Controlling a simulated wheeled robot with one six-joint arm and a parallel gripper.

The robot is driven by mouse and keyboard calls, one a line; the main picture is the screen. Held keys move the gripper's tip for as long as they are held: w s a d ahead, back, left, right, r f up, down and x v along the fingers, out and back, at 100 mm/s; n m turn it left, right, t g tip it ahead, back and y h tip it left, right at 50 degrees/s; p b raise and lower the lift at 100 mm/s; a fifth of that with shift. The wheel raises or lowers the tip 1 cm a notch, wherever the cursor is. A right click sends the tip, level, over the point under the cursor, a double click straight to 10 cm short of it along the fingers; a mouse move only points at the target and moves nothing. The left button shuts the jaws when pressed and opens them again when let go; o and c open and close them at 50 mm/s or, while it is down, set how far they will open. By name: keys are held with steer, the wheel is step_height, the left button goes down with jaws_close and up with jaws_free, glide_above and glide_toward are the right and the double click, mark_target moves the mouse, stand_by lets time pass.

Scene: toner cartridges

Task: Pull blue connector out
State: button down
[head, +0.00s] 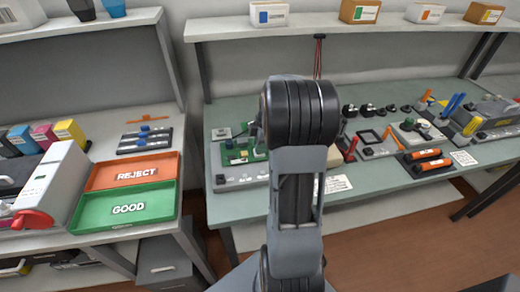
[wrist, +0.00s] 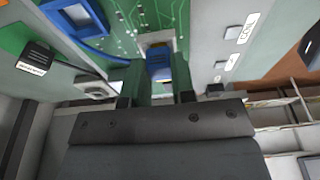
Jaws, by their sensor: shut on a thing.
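In the wrist view, a blue connector (wrist: 158,62) sits between the two fingers of my gripper (wrist: 159,85), close to a green circuit board (wrist: 130,28). The gripper is shut on the connector. I cannot tell whether the connector is still seated in its socket. In the head view, the green board (head: 238,154) lies on the grey-green bench at the middle left, partly hidden behind my arm. My gripper and the connector are hidden there by the arm.
A blue cable (wrist: 88,50) runs over the board beside the left finger. To the left stand the orange reject tray (head: 105,170) and the green good tray (head: 95,211). Tools and orange cylinders (head: 428,159) lie right of my arm.

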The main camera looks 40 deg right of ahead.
steer(key=shift+r+p, duration=1.6)
steer(key=shift+r, duration=1)
stand_by(1.1)
steer(key=shift+r+p, duration=1.2)
steer(key=shift+r, duration=0.75)
